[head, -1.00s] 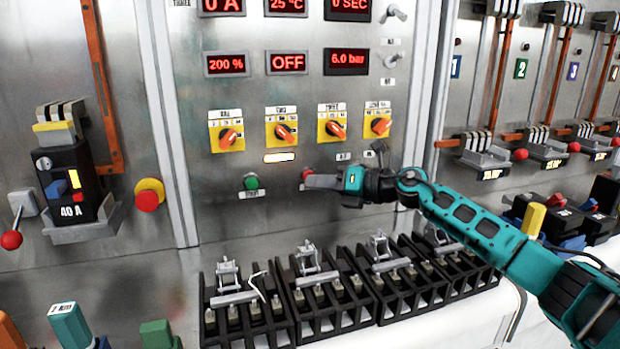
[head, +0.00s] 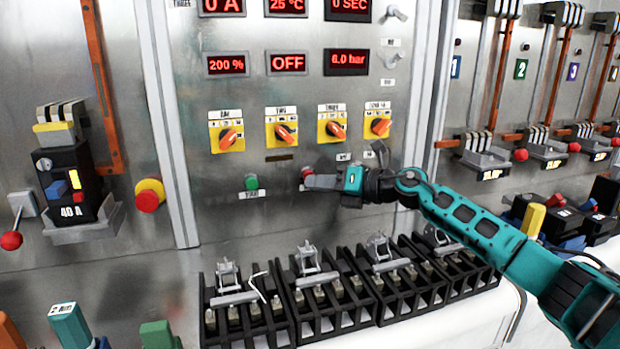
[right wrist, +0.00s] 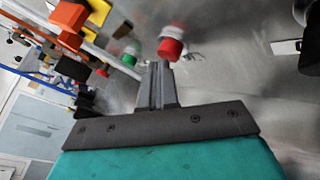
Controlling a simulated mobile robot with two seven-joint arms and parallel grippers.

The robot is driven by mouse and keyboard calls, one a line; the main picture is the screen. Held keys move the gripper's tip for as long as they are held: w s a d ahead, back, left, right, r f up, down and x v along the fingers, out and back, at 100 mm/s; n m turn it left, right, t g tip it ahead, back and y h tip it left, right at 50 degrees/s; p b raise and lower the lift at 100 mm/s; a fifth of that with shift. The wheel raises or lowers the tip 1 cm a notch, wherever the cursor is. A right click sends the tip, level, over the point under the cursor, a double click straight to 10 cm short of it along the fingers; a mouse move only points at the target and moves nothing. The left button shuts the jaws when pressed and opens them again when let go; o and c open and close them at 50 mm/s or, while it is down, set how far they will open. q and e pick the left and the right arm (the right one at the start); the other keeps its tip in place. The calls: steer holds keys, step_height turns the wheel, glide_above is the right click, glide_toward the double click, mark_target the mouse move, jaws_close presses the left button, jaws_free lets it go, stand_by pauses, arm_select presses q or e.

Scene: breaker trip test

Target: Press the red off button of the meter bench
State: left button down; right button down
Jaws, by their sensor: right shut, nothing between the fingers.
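The red off button (head: 306,173) sits on the metal panel of the meter bench (head: 330,220), right of a green button (head: 251,182). My right gripper (head: 308,182) is shut and empty, its tips right at the red button and covering part of it in the head view. In the right wrist view the red button (right wrist: 170,48) shows just beyond the shut fingertips (right wrist: 161,66). I cannot tell whether they touch. The display above reads OFF (head: 288,62). The small strip lamp (head: 279,157) under the knobs is dark. My left gripper is not in view.
Several orange knobs on yellow plates (head: 284,131) sit above the buttons. Black racks with metal clamps (head: 330,295) stand below my right arm. A red mushroom button on yellow (head: 149,195) is at the left. The panel between the buttons and racks is clear.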

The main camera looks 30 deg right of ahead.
steer(key=shift+s+a, duration=0.15)
steer(key=shift+s, duration=0.45)
steer(key=shift+s, duration=0.1)
steer(key=s, duration=0.2)
steer(key=s+a, duration=0.1)
steer(key=s, duration=0.1)
steer(key=shift+s+a, duration=0.1)
steer(key=shift+s, duration=0.25)
steer(key=shift+s, duration=0.1)
stand_by(0.5)
